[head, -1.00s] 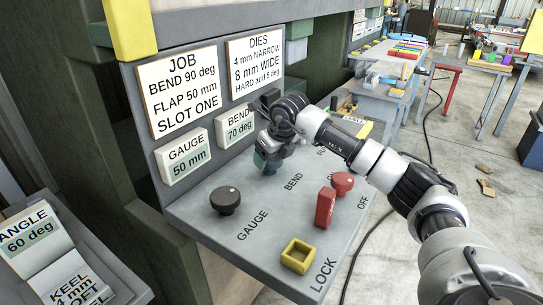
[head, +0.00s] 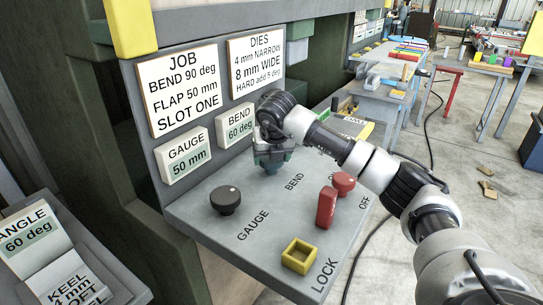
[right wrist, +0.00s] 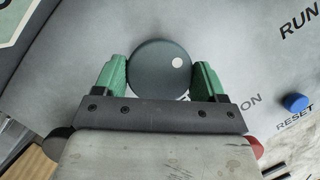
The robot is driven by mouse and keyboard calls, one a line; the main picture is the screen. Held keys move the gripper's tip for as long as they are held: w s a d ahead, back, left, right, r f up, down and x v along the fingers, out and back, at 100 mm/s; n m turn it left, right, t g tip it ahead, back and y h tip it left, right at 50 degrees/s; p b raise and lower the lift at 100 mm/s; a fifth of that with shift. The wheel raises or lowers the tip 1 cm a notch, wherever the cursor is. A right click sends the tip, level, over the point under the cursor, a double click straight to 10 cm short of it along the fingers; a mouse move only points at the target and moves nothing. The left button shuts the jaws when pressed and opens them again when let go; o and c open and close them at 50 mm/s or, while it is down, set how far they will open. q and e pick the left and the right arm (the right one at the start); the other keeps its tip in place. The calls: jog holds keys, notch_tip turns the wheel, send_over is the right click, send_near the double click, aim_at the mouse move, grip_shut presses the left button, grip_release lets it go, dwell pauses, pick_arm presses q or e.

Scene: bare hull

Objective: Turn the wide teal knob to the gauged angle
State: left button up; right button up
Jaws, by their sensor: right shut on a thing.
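The wide teal knob (right wrist: 155,82) shows in the right wrist view as a dark round cap with a white dot at its upper right. My right gripper (right wrist: 160,70) has its green fingers against both sides of it. In the head view my right gripper (head: 272,155) is over the BEND spot on the sloped panel and mostly hides the knob. The BEND display (head: 239,124) reads 60 deg. The ANGLE block (head: 30,238) at far left also reads 60 deg. The JOB card (head: 185,88) says BEND 90 deg. My left gripper is not in view.
The panel (head: 205,250) also bears a black GAUGE knob (head: 225,200), a red lever (head: 326,207), a red knob (head: 343,183) and a yellow square LOCK frame (head: 300,256). A blue RESET button (right wrist: 295,102) shows in the right wrist view. The GAUGE display (head: 183,156) reads 50 mm.

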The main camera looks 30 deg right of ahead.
jog(key=shift+r, duration=0.1)
jog(key=o, duration=0.9)
jog(key=b+v, duration=0.1)
jog(key=v, duration=0.9)
jog(key=shift+s+r, duration=0.2)
jog(key=shift+r, duration=0.1)
jog(key=shift+f, duration=0.1)
